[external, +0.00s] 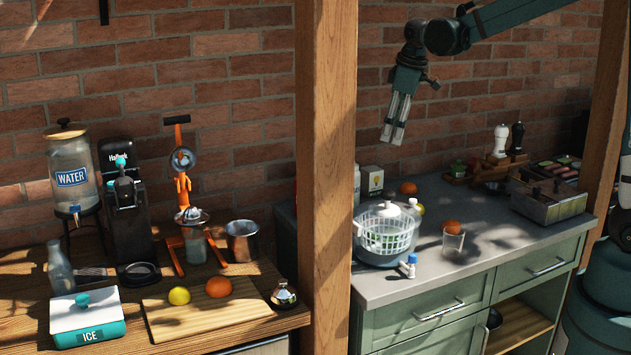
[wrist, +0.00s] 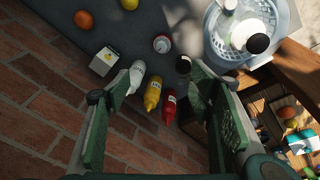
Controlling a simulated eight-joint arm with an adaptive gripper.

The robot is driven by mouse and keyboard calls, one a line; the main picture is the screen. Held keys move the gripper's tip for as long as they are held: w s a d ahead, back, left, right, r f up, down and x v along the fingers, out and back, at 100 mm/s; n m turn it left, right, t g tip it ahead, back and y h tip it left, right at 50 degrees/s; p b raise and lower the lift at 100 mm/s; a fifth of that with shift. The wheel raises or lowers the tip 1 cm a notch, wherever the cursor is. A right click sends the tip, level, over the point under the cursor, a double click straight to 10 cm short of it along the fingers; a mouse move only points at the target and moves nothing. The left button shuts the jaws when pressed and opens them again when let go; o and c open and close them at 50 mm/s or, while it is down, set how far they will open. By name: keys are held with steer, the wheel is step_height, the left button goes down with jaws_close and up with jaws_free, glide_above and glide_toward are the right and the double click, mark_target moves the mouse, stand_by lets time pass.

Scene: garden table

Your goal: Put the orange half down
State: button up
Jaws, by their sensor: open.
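My gripper (external: 394,133) hangs in the air above the back of the grey counter, pointing down, open, with nothing visible between its fingers. No cut orange face is clear in either view, so I cannot tell which fruit is the orange half. One orange (external: 408,188) lies at the back of the counter; an orange also shows at the top left of the wrist view (wrist: 84,19). Another orange fruit (external: 451,227) is behind a clear glass (external: 453,242). A third orange (external: 218,287) is on the wooden cutting board (external: 180,325), beside a yellow lemon (external: 179,296).
A white basket (external: 385,232) stands at the counter's left. White, yellow (wrist: 152,94) and red (wrist: 169,108) bottles and a small carton (wrist: 104,61) are below my gripper. A wooden post (external: 327,180) divides the counters. A juicer (external: 182,190) stands left. The counter's front middle is clear.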

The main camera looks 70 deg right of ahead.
steer(key=s+a+r+t, duration=0.15)
steer(key=s+a, duration=0.25)
steer(key=a, duration=0.6)
steer(key=s+a+r+t, duration=0.1)
steer(key=s+a+r, duration=0.3)
steer(key=a, duration=0.6)
steer(key=s+a+f+t+y, duration=0.1)
steer(key=s+a+f, duration=0.4)
steer(key=s+a, duration=1)
steer(key=shift+a+f+t, duration=0.2)
steer(key=shift+f+t, duration=0.2)
steer(key=shift+t, duration=0.35)
